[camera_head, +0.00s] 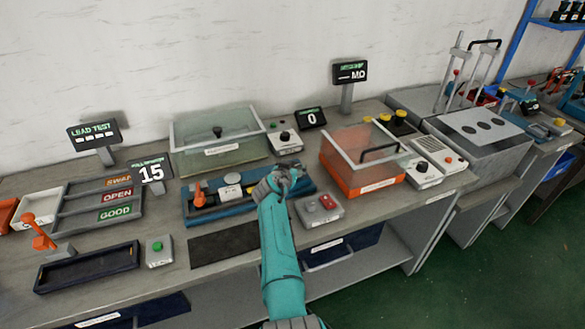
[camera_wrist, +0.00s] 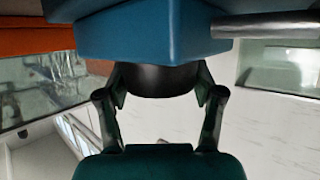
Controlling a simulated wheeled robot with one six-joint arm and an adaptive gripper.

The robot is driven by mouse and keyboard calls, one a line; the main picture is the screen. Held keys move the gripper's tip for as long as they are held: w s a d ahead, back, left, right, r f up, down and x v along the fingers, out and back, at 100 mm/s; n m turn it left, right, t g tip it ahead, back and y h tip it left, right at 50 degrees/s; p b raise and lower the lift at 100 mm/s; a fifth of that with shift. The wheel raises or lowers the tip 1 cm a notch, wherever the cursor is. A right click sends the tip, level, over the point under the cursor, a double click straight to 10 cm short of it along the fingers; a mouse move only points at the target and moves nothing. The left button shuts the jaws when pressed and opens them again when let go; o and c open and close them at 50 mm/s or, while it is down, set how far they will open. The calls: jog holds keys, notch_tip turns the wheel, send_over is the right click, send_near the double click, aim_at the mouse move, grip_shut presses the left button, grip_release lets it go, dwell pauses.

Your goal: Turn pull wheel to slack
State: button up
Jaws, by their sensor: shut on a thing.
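The pull wheel (camera_wrist: 152,79) shows in the wrist view as a dark, rounded knob against the blue block (camera_wrist: 150,38) of the fixture. The fingers of my gripper (camera_wrist: 158,95) are on both sides of the wheel and shut on it. In the head view my gripper (camera_head: 284,178) is at the right end of the blue fixture (camera_head: 205,211) and hides the wheel. An orange lever (camera_head: 199,196) stands at the fixture's left end. A small display (camera_head: 152,172) behind the fixture's left end reads 15.
A red-and-grey button box (camera_head: 320,210) sits close to the right of my arm. An orange bin with a clear lid (camera_head: 362,184) stands further right. A lidded glass box (camera_head: 222,148) is behind the fixture. A dark mat (camera_head: 222,246) lies bare in front of it.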

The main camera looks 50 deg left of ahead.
jog(key=shift+d+f+n+g+y, duration=0.1)
jog(key=shift+f+n+g+y, duration=0.1)
jog(key=shift+n+g+y, duration=0.65)
jog(key=shift+r+n+y, duration=0.1)
jog(key=shift+n+y, duration=0.25)
jog(key=o, duration=1.1)
jog(key=shift+o, duration=0.2)
jog(key=v, duration=1.2)
